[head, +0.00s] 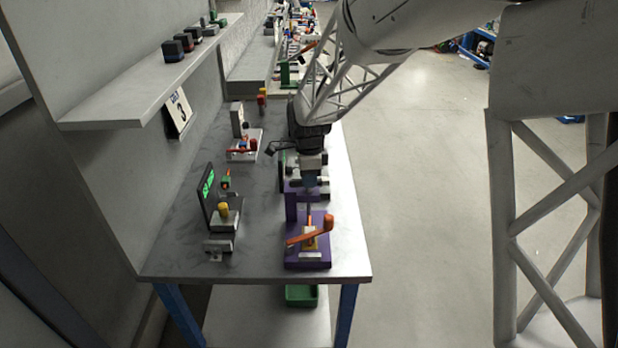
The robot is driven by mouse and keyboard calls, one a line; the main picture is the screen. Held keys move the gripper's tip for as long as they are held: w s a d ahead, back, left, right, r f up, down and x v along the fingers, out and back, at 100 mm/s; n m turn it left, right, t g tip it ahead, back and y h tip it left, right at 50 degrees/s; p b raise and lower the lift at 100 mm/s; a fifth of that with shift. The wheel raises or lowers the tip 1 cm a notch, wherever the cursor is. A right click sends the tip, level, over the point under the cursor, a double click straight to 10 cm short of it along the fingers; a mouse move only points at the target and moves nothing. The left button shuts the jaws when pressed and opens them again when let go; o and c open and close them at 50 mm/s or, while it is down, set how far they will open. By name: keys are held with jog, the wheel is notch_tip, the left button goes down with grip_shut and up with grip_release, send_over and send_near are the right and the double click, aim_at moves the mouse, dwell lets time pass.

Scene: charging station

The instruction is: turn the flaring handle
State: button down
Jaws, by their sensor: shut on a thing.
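A purple flaring station (292,258) stands at the near right end of the grey table. Its orange flaring handle (300,239) lies slanted across it, with a rounded orange knob (328,222) at the right. My gripper (309,214) comes down from above onto the middle of the station. It looks shut on the handle's middle part; the fingertips are small and partly lost against the purple body, so the exact contact is hard to see.
To the left stands a grey device with a green-lit screen (208,186) and a yellow knob (223,210). A red-and-white fixture (243,148) is farther back. A wall shelf (150,92) overhangs at left. The table's front edge is close to the station.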

jog(key=shift+m, duration=0.9)
jog(key=c, duration=1)
grip_release()
jog(key=shift+c, duration=0.2)
jog(key=shift+r, duration=0.1)
jog(key=shift+r, duration=3.85)
